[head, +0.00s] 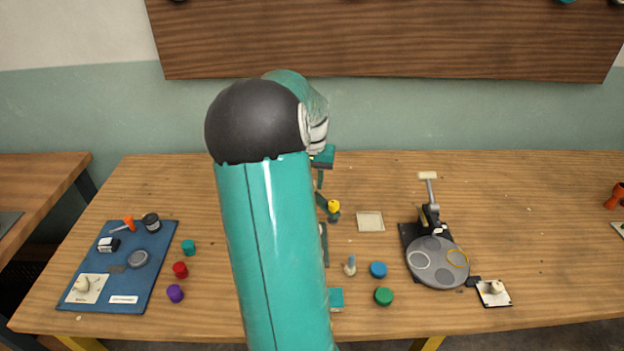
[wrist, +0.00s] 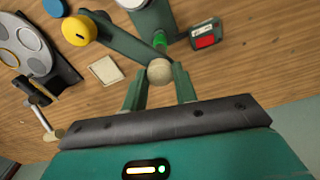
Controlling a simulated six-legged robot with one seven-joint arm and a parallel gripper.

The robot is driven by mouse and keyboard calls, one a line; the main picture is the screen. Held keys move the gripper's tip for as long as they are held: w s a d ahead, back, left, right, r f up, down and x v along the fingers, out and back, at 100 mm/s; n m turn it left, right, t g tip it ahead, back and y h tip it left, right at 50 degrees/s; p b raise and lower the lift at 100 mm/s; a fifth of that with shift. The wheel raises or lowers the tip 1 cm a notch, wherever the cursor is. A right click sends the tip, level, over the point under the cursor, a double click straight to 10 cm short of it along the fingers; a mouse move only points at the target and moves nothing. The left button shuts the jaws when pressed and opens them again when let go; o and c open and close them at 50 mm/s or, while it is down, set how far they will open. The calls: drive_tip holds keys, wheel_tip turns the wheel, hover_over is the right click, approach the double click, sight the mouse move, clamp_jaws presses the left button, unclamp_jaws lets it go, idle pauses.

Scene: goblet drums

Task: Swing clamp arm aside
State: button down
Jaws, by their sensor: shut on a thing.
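The clamp arm (wrist: 122,40) is a dark green bar in the wrist view, running from beside a yellow knob (wrist: 78,30) toward my gripper. In the head view the yellow knob (head: 333,205) is near the table's middle, with the clamp arm (head: 321,200) slanting up and left from it. My gripper (wrist: 159,78) is shut on a beige ball knob (wrist: 159,71) at the bar's near end. The join between ball and bar is partly hidden. In the head view my gripper (head: 320,178) is partly visible behind my arm, which hides much of the fixture.
A square beige pad (head: 370,221) lies right of the fixture. A grey round plate with a stand (head: 438,262) is farther right. A blue mat (head: 115,280) with small items is at the left. Several coloured caps are scattered near the front. The back right is clear.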

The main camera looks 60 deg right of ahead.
drive_tip(key=n, duration=0.5)
drive_tip(key=shift+r+n, duration=0.1)
drive_tip(key=shift+n, duration=0.2)
drive_tip(key=n, duration=0.5)
drive_tip(key=shift+n, duration=0.3)
drive_tip(key=c, duration=1.1)
unclamp_jaws()
wheel_tip(320, 180, up, 14)
